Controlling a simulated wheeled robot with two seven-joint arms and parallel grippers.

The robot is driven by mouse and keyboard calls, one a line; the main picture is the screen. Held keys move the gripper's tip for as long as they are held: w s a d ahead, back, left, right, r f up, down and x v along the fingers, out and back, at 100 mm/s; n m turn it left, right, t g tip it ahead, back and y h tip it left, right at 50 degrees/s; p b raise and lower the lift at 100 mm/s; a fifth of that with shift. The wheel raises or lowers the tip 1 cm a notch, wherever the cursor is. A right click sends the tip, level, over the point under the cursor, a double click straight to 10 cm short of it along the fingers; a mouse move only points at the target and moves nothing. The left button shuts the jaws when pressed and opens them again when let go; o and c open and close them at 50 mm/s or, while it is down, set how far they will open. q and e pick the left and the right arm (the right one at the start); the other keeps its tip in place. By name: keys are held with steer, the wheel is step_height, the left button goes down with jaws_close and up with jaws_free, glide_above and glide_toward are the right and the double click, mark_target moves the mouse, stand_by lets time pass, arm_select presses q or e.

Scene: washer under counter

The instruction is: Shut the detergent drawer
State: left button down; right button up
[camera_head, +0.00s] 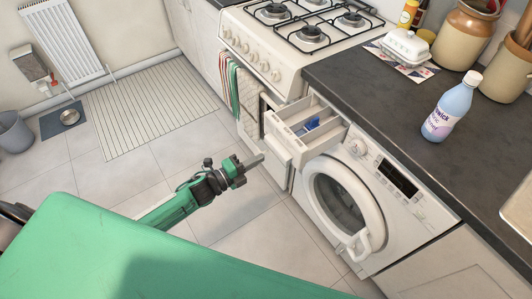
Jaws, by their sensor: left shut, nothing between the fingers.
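The detergent drawer (306,131) is pulled out from the top left of the white washer (375,190). Its open compartments face up, and a blue piece (311,124) sits inside. The drawer's white front panel (279,147) faces left, toward my arm. My left gripper (252,163) is shut and empty, a little to the left of the drawer front and lower in the picture. It appears apart from the drawer. My right gripper is not in view.
A dark counter (400,110) overhangs the washer, with a detergent bottle (451,107) on it. The stove (270,45) with hanging towels (234,86) stands left of the washer. Tiled floor (150,170) is free to the left, around a striped mat (148,108).

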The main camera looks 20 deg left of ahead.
arm_select(q)
steer(key=shift+x, duration=1.2)
steer(key=shift+w+d+p, duration=0.3)
steer(key=shift+w+d, duration=0.15)
steer(key=shift+w, duration=0.1)
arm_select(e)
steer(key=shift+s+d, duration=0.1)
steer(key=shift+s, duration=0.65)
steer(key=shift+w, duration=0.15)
arm_select(q)
steer(key=shift+w, duration=0.1)
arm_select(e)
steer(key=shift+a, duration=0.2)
